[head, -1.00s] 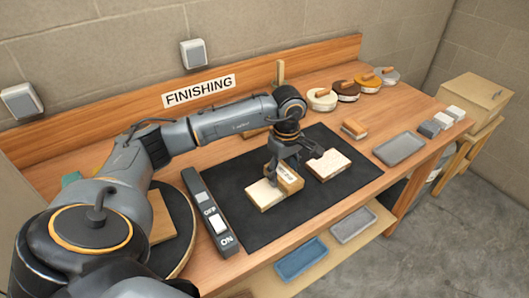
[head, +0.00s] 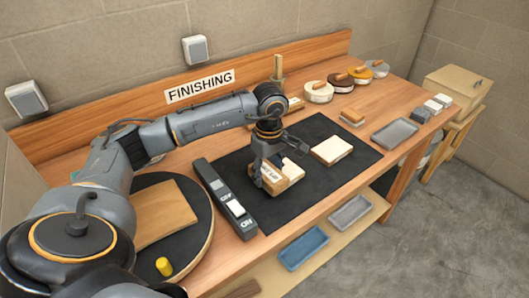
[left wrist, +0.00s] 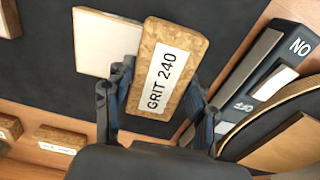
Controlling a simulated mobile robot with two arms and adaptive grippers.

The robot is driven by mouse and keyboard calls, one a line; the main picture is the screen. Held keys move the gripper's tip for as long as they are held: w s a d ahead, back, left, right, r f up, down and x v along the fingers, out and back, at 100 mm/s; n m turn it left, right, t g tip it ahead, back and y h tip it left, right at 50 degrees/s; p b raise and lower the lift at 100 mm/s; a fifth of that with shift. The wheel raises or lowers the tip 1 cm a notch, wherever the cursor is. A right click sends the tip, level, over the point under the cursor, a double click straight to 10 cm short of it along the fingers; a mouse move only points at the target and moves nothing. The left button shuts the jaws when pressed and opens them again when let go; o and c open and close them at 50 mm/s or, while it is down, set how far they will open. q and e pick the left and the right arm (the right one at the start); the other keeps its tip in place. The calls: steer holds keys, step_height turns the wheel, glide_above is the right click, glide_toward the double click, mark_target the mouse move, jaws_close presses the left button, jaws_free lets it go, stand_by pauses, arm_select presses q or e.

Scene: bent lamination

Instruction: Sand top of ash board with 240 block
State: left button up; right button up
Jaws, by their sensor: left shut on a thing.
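My left gripper (head: 268,172) is shut on a tan sanding block (left wrist: 168,68) labelled GRIT 240, with a finger on each side. In the head view the block (head: 270,182) is over the left end of a pale board (head: 293,172) on the black mat. It seems to rest on the board's top, but I cannot be sure of contact. The board's uncovered end (left wrist: 100,42) shows beside the block in the left wrist view. A second pale board (head: 331,150) lies apart on the mat to the right. My right gripper is out of view.
An ON/OFF switch bar (head: 226,200) lies left of the mat (head: 320,188). Beyond it is a dark round disc (head: 185,230) with a wooden board (head: 163,212) and a yellow cylinder (head: 164,266). Another block (head: 352,117), a grey tray (head: 395,133) and round tins (head: 319,92) stand right and behind.

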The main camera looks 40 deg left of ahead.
arm_select(q)
step_height(320, 180, up, 2)
steer(key=shift+w+r, duration=0.1)
steer(key=shift+w, duration=0.05)
steer(key=shift+w+r+p, duration=0.3)
steer(key=shift+r+p, duration=0.55)
steer(key=shift+r, duration=0.1)
steer(key=shift+s+r+p, duration=0.15)
steer(key=shift+r+p, duration=0.6)
steer(key=shift+r, duration=0.8)
